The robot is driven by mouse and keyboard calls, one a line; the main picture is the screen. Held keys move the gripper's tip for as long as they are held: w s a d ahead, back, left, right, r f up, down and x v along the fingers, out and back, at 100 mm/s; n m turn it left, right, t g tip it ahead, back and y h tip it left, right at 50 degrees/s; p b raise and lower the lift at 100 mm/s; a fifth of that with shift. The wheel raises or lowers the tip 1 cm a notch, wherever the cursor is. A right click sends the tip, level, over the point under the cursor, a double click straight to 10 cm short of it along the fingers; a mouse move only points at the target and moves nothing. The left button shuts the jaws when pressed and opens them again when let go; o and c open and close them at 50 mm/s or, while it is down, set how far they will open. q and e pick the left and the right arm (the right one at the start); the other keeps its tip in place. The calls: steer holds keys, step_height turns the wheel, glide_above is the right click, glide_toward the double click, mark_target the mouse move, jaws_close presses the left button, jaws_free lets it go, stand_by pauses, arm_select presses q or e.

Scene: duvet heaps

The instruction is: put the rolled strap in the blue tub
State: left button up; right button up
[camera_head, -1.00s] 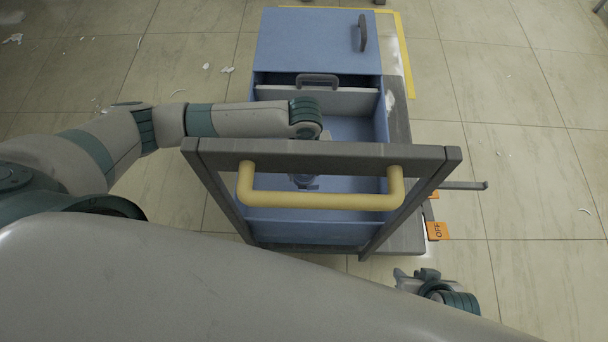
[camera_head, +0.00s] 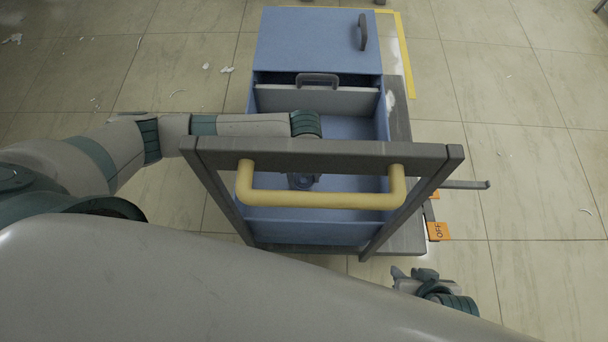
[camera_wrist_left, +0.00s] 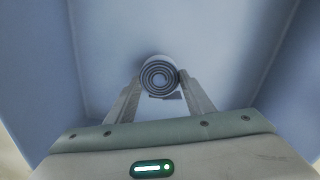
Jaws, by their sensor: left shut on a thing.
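The rolled strap (camera_wrist_left: 160,77) shows its spiral end in the left wrist view. My left gripper (camera_wrist_left: 160,88) is shut on it, one finger on each side. The gripper (camera_head: 303,181) is inside the open blue tub (camera_head: 310,229), partly hidden in the head view by a grey bar and a yellow handle. The tub's walls (camera_wrist_left: 30,95) surround the strap in the left wrist view. I cannot tell whether the strap touches the floor of the tub. My right gripper (camera_head: 402,277) is low at the right, clear of the cart, and its fingers are too small to judge.
The tub sits on a dark cart whose grey frame (camera_head: 320,155) and yellow handle (camera_head: 320,200) stand on the near side. A blue lidded part (camera_head: 310,40) lies behind the open space. An orange OFF tag (camera_head: 438,231) is at the right. The floor around is mostly clear.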

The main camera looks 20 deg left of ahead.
mark_target(304, 180)
arm_select(q)
steer(key=shift+f, duration=0.3)
arm_select(e)
steer(key=shift+w+d, duration=0.1)
steer(key=shift+w, duration=0.2)
arm_select(q)
steer(key=o, duration=1.1)
steer(key=shift+c, duration=0.2)
arm_select(e)
steer(key=shift+s, duration=0.1)
steer(key=shift+s, duration=0.15)
arm_select(q)
steer(key=shift+r, duration=0.1)
arm_select(e)
steer(key=shift+s, duration=0.1)
arm_select(q)
steer(key=shift+r, duration=0.2)
step_height(304, 180, up, 13)
steer(key=p, duration=0.1)
steer(key=shift+f+p, duration=0.2)
steer(key=shift+p, duration=0.2)
arm_select(e)
steer(key=shift+s+d+g+h, duration=0.25)
steer(key=shift+s+d+g, duration=0.15)
steer(key=shift+d, duration=0.25)
steer(key=shift+s+d+g+h, duration=0.25)
steer(key=shift+s+d+g, duration=0.1)
steer(key=shift+d, duration=0.25)
